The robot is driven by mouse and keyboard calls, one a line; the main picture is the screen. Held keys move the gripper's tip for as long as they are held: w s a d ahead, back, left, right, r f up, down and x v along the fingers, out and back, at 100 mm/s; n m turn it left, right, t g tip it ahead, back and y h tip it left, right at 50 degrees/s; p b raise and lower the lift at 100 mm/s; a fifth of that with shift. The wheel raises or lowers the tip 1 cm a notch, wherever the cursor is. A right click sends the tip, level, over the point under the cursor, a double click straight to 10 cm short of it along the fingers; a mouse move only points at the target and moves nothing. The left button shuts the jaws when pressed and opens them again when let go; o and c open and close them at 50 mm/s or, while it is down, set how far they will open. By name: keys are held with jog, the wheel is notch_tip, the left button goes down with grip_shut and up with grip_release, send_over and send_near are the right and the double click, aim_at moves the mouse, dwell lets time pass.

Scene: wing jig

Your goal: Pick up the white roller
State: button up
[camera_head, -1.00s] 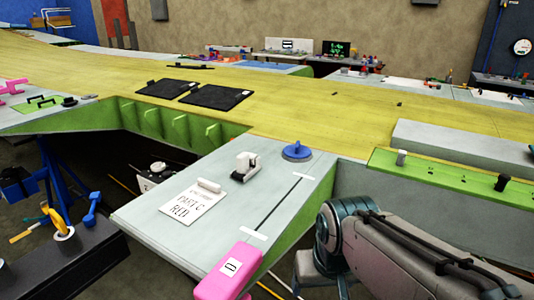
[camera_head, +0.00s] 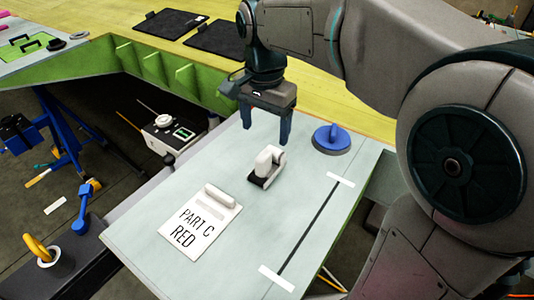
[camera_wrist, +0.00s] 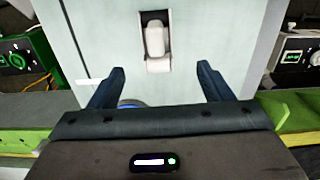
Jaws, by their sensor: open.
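A white rounded piece on a dark base (camera_head: 268,165) stands on the pale grey panel, and it also shows in the wrist view (camera_wrist: 155,40), ahead of the fingers. A short white cylinder (camera_head: 220,196) lies across the top of a white card reading "PART C RED" (camera_head: 198,228). I cannot tell for certain which of these two is the roller. My gripper (camera_head: 266,127) is open and empty above the panel, behind the piece on the dark base and apart from it. Its two fingers also show in the wrist view (camera_wrist: 160,69), pointing toward that piece.
A blue disc with a handle (camera_head: 332,139) stands right of the white piece; part shows in the wrist view (camera_wrist: 131,103). A dark strip (camera_head: 306,229) with white ends runs along the panel's right. An open gap with a white box (camera_head: 172,130) lies beyond the left edge.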

aim_at(269, 161)
jog(key=f, duration=0.3)
jog(key=w+f, duration=0.1)
jog(key=f, duration=0.1)
jog(key=shift+d, duration=0.2)
jog(key=shift+s+f, duration=0.25)
jog(key=shift+f, duration=0.2)
jog(key=f, duration=0.2)
jog(key=f+p, duration=0.1)
jog(key=f, duration=0.1)
jog(key=shift+s+d+f, duration=0.2)
jog(key=shift+f, duration=0.35)
jog(key=shift+c, duration=0.3)
jog(key=c, duration=1.1)
jog(key=shift+r, duration=0.1)
